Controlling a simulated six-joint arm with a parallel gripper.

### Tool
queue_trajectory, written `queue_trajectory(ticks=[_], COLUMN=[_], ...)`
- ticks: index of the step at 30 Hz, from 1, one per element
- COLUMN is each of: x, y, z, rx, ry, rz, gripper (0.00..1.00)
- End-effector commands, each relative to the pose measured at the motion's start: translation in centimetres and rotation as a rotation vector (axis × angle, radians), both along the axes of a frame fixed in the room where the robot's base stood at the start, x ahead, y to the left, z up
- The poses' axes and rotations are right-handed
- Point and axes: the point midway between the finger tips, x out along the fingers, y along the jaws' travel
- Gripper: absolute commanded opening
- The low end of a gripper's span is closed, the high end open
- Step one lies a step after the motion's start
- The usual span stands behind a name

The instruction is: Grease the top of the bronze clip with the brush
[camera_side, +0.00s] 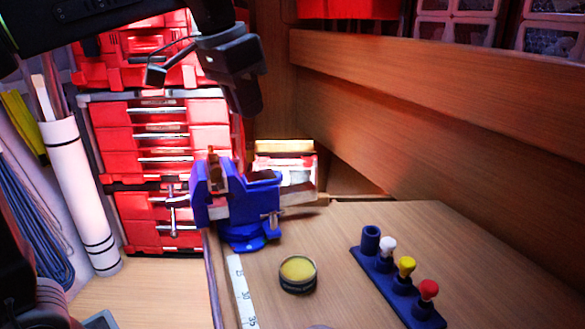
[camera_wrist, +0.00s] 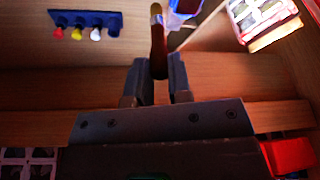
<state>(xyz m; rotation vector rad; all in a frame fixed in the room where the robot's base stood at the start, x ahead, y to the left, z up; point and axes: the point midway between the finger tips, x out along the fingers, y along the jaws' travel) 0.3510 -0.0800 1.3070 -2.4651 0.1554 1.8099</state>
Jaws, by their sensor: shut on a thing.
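My gripper (camera_side: 250,108) is black and high above the blue vise (camera_side: 260,205), a little right of its jaws in the side view. In the wrist view, the gripper's fingers (camera_wrist: 158,88) are shut on a slim brown thing, apparently the brush (camera_wrist: 158,52), which sticks out past them with a paler far end. The brush cannot be made out in the side view. A small brown upright piece, apparently the bronze clip (camera_side: 212,160), stands in the vise jaws, well below the gripper. A dark round tin (camera_side: 298,284) of yellow grease stands open on the bench.
A blue rack (camera_side: 392,285) holds white, yellow and red-topped items; its far socket is empty. A ruler strip (camera_side: 240,285) lies left of the tin. Red drawers (camera_side: 165,140) stand behind the vise. A wooden wall (camera_side: 430,130) borders the right. Bench between tin and rack is clear.

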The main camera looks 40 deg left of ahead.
Motion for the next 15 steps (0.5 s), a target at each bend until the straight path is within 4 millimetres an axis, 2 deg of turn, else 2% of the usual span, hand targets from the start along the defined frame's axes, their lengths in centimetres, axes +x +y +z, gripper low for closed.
queue_trajectory(ticks=[1,3,6,10,15], x=[-0.5,-1.3,-2.2,-3.0,-3.2], y=[1.6,3.3,4.9,6.0,6.2], z=[1.3,2.7,4.1,5.0,4.5], rx=[0.000,-0.001,-0.001,0.000,0.000], ry=[-0.006,-0.006,-0.004,-0.003,0.001], rz=[0.051,0.108,0.168,0.210,0.220], gripper=[0.00,0.00,0.00,0.00,0.00])
